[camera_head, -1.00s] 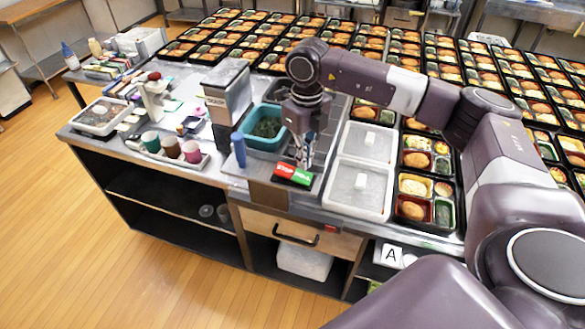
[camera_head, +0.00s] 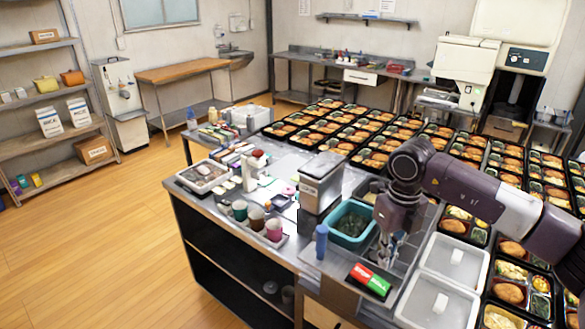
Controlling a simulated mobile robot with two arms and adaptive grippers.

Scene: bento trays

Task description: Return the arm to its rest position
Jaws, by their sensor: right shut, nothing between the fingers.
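My right arm reaches in from the right, and its gripper (camera_head: 385,254) points down over the counter. The gripper is shut and empty. It is above the area behind a red and green stop/run block (camera_head: 370,280) and just right of a teal bin (camera_head: 333,240) with dark contents. The fingertips are small and partly blurred, so I cannot tell how far above the counter they are. My left gripper is out of view.
Bento trays (camera_head: 372,158) cover the counter's far part. Two white lidded containers (camera_head: 437,303) stand right of the gripper. A grey dispenser (camera_head: 320,185), a blue bottle (camera_head: 321,242) and cups (camera_head: 257,219) stand to its left. Open wooden floor (camera_head: 100,250) lies left.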

